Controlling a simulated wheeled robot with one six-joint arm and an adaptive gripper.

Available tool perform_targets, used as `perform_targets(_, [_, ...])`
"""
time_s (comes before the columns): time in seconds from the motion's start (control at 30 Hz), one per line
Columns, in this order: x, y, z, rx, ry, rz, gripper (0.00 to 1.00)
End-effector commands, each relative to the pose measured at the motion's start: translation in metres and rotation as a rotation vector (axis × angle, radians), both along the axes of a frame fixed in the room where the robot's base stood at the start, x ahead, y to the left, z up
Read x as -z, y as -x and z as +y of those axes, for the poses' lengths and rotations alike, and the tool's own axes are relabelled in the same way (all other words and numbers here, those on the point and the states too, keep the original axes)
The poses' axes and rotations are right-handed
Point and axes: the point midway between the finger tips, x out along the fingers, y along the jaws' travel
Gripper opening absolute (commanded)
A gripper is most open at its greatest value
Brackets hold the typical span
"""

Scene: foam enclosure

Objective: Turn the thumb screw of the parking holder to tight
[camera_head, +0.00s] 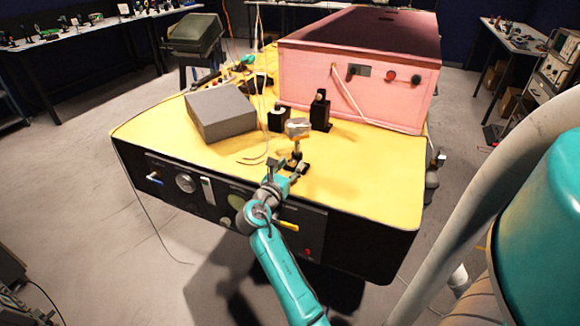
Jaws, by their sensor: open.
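A small post-like holder (297,147) stands on the yellow tabletop (370,165), with a grey block-like piece (298,127) at its top. It looks like the parking holder, though I cannot be sure at this size. Its thumb screw is too small to make out. My teal arm reaches in from the bottom over the front edge of the table. My gripper (292,171) is at the foot of the holder, just in front of it, open. Its fingers are small and dark here, and I cannot tell whether they touch the holder.
A grey box (220,112) lies to the left. Two black mounts (320,110) stand behind the holder, before a large pink enclosure (360,85). Thin cables hang and lie left of the holder. The front panel (185,183) carries knobs and handles. The tabletop on the right is clear.

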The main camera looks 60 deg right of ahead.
Motion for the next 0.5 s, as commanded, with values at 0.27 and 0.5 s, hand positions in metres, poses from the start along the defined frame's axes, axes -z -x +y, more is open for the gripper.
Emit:
perform_targets(0.27, [0.0000,0.0000,0.0002,0.000,0.000,0.000,0.00])
perform_targets(0.5, [0.0001,0.0000,0.0003,0.000,-0.001,-0.009,0.00])
